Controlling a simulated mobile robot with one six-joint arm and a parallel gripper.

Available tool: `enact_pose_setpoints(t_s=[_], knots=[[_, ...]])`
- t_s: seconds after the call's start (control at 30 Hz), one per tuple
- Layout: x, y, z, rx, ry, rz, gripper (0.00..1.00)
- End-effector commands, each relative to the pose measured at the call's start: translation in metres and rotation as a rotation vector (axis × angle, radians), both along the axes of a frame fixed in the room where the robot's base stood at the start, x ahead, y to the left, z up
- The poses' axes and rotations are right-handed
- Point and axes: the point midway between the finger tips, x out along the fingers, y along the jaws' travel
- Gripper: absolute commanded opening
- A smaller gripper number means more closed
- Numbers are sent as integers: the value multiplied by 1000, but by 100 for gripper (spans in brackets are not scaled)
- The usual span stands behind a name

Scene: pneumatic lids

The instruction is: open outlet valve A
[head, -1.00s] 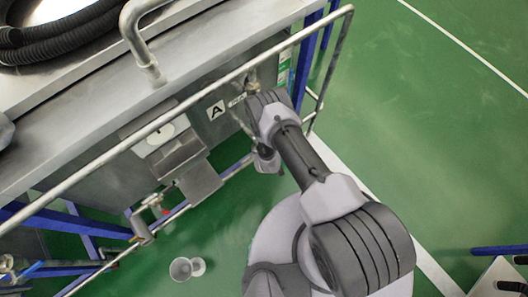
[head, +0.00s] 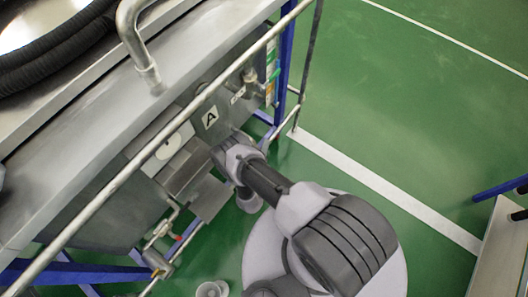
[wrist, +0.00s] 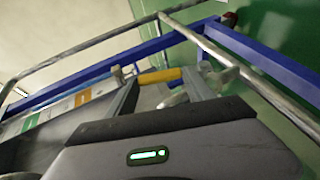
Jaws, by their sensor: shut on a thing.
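The panel label "A" (head: 210,118) is on the grey metal side of the machine in the head view. My gripper (wrist: 162,80) shows in the wrist view with its two fingers on either side of a yellow handle (wrist: 160,75). It is shut on this handle, which lies crosswise between the fingertips. Whether the handle belongs to outlet valve A cannot be told from this view. In the head view my wrist is beside the machine, just below the label, and hides the fingers and the handle.
A metal rail (head: 165,145) runs along the machine. A metal fitting (head: 249,76) is at its right end, near a blue post (head: 286,65). Pipework with a red part (head: 178,238) is at lower left. A white cup (head: 208,289) is on the green floor. The floor at right is mostly clear.

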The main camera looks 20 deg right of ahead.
Motion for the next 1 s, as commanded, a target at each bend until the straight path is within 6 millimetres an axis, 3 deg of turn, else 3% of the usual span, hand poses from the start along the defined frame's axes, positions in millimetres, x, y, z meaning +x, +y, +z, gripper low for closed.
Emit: enact_pose_setpoints(t_s=[0.67, 0.7, 0.8, 1.0], knots=[[-1, 2, 0, -46, -34, -3, 0], [-1, 2, 0, -46, -34, -3, 65], [-1, 2, 0, -46, -34, -3, 84], [-1, 2, 0, -46, -33, -1, 84]])
